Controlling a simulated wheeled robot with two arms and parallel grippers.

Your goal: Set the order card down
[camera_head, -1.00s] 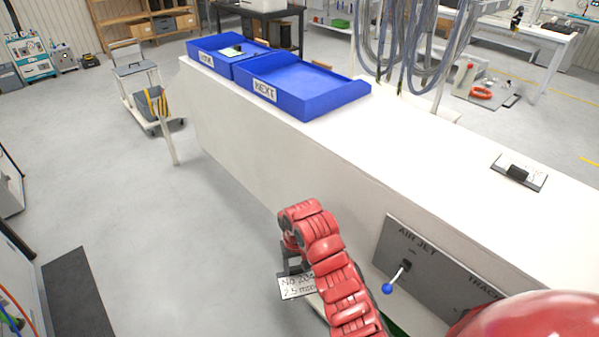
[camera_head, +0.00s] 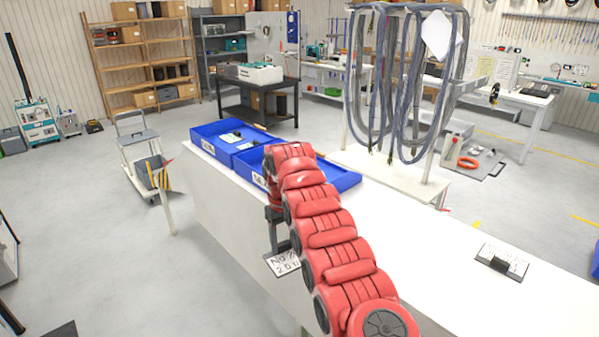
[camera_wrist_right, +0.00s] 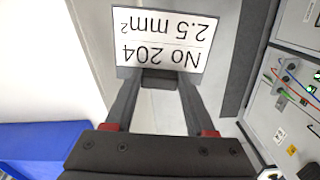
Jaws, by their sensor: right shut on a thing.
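The order card (camera_wrist_right: 165,40) is white with black print, "No 204 2.5 mm²", and sits between my right gripper's fingertips in the right wrist view. In the head view the card (camera_head: 284,263) hangs below my right gripper (camera_head: 276,246), in front of the bench's near side. The right gripper is shut on the card. Two blue trays stand on the white bench: a near one (camera_head: 335,180) partly hidden by my red right arm, and a farther one (camera_head: 207,142) with a light card and a dark item in it. My left gripper is not in view.
The white bench top (camera_head: 420,230) is bare between the near tray and another card with a dark holder (camera_head: 503,262) at the right. A rack of hanging grey cables (camera_head: 405,90) stands behind the bench. A small trolley (camera_head: 140,150) stands on the floor to the left.

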